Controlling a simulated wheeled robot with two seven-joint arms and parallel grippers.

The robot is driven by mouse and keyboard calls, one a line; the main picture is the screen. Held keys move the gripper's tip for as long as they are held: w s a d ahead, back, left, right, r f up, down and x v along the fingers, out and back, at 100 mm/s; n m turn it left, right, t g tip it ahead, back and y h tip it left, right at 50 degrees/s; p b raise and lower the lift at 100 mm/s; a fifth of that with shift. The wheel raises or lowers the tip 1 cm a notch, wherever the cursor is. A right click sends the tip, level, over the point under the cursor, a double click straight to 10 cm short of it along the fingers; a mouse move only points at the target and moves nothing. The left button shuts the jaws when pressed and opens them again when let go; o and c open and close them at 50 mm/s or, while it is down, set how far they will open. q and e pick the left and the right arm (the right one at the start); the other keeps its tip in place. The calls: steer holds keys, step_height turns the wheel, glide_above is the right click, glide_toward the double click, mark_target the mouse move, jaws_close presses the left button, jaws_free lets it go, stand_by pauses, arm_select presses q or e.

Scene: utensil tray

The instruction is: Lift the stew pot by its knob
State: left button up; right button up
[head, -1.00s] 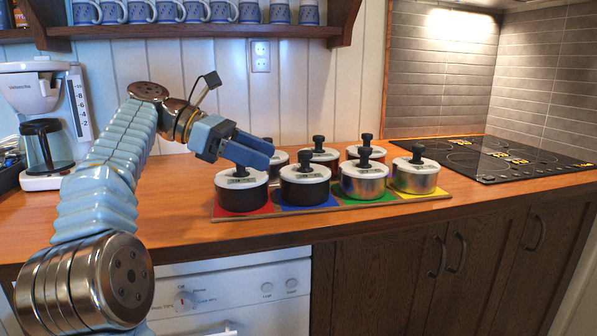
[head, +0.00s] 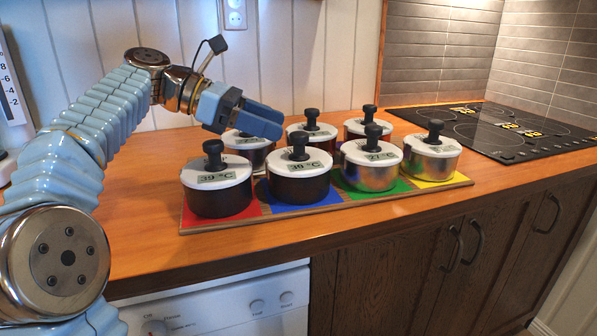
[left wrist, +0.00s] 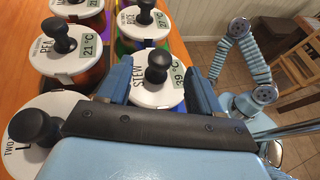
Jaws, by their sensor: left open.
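The stew pot (head: 299,185) is dark with a white lid and a black knob (head: 299,149). It stands second from the left in the front row, on a blue square. In the left wrist view its lid (left wrist: 152,97) reads STEW and 39 °C. My left gripper (head: 274,122) is open and empty. In the left wrist view the fingers appear on either side of the knob (left wrist: 158,62). My right gripper is not seen; only part of that arm shows in the left wrist view.
Similar lidded pots stand close around: one on red (head: 217,190) to the left, rice (head: 371,165) to the right, pea (left wrist: 62,50) behind. The coloured board (head: 390,197) lies near the counter's front edge. A black hob (head: 500,135) is at the right.

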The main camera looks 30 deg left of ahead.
mark_target(296, 133)
arm_select(q)
steer(key=x, duration=0.6)
steer(key=shift+d, duration=0.1)
steer(key=shift+r, duration=0.1)
jaws_close()
